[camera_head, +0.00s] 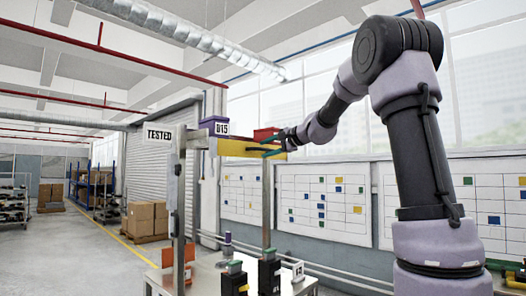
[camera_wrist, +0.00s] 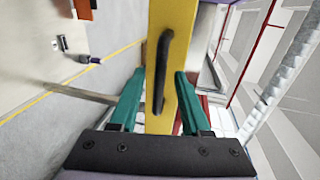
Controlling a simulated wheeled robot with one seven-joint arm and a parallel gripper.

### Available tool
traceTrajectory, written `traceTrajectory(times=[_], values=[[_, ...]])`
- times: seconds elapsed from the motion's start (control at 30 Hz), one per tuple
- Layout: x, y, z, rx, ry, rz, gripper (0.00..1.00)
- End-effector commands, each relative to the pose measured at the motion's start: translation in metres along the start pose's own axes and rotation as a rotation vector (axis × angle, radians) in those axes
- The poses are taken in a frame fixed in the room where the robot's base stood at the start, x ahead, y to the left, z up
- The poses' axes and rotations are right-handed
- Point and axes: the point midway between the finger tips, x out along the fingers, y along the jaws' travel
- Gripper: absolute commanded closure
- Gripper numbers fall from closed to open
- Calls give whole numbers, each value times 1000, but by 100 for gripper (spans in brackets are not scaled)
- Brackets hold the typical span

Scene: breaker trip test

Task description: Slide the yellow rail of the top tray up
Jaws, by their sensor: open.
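The yellow rail (camera_head: 238,148) runs along the front of the top tray, high on a metal frame. In the wrist view the yellow rail (camera_wrist: 169,30) fills the middle and carries a black handle (camera_wrist: 161,70). My gripper (camera_head: 278,147) is at the rail's right end in the head view. In the wrist view its green fingers (camera_wrist: 156,88) stand open on either side of the rail, with the handle between them. I cannot tell whether a finger touches the rail. A purple box labelled D15 (camera_head: 214,126) sits above the rail's left part.
A metal post with a TESTED sign (camera_head: 159,135) stands left of the tray. A red box (camera_head: 266,133) is behind my gripper. Below is a table (camera_head: 208,272) with black breakers (camera_head: 269,272) and an orange holder (camera_head: 168,258).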

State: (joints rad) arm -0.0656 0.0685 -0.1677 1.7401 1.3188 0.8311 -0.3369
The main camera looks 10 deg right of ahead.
Motion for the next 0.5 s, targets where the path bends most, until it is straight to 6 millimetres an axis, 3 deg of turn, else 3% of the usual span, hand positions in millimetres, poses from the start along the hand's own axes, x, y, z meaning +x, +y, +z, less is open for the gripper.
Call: traceTrajectory(times=[0.2, 0.5], values=[[19, 0, 0, 0, 0, -1, 53], [21, 0, 0, 0, 0, -1, 53]])
